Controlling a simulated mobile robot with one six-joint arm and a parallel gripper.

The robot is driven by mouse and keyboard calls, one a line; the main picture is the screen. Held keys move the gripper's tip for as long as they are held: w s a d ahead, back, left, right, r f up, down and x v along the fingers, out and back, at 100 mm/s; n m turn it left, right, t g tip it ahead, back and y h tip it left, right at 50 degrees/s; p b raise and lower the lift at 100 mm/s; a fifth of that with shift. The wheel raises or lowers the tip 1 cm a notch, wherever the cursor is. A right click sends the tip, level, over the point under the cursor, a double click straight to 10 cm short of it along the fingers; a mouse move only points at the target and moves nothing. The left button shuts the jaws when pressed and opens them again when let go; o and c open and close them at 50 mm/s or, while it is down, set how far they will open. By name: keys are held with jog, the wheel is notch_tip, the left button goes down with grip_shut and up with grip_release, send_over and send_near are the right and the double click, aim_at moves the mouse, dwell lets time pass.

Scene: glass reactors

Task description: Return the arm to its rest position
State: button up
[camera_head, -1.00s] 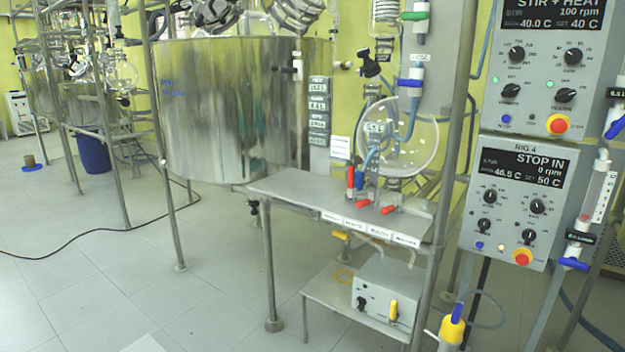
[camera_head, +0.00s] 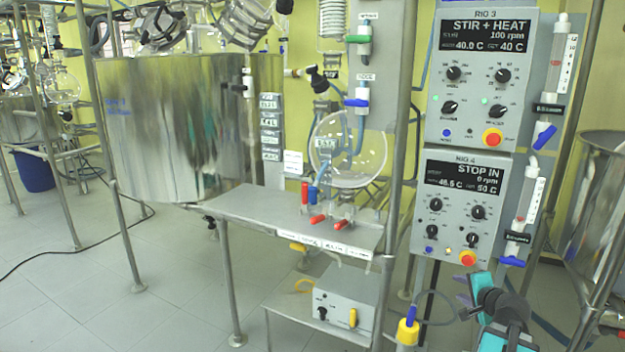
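Part of my arm, teal and dark grey, shows at the bottom right of the head view, in front of the lower part of the control-panel stand. I cannot make out gripper fingers on it, so I cannot tell whether my gripper is open or shut, or whether it holds anything. The rest of the arm is below the frame.
A steel bench (camera_head: 255,208) and large steel tank (camera_head: 175,130) stand left. A steel vessel (camera_head: 600,200) is right.

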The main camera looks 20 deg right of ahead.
jog(key=w+a+f+n+g+y+p, duration=0.1)
jog(key=w+a+f+n+y+p, duration=0.15)
jog(key=a+f, duration=0.45)
jog(key=w+a+f+n+g+y+p, duration=0.15)
jog(key=w+a+f, duration=0.25)
jog(key=a, duration=0.5)
jog(key=s+a+f+n+g+y+p, duration=0.1)
jog(key=a+f+n+g+y+p, duration=0.15)
jog(key=a+f, duration=0.5)
jog(key=s+a+f+n+g+y+p, duration=0.1)
jog(key=s+a+f+n+g+p, duration=0.2)
jog(key=a, duration=0.8)
jog(key=s+a+f+n+g+h+p, duration=0.1)
jog(key=s+a+f+n+g+p, duration=0.2)
jog(key=s+a, duration=0.6)
jog(key=s+a+f+n+g+h+p, duration=0.1)
jog(key=s+a+f+n+g+p, duration=0.3)
jog(key=s+a+n, duration=0.4)
jog(key=s+a+f+g, duration=0.1)
jog(key=s+a+f, duration=0.1)
jog(key=s, duration=0.5)
jog(key=shift+s+a+f+g+h, duration=0.2)
jog(key=shift+a+f+g+h, duration=0.05)
jog(key=shift+f+g+h, duration=0.1)
jog(key=shift+r, duration=0.1)
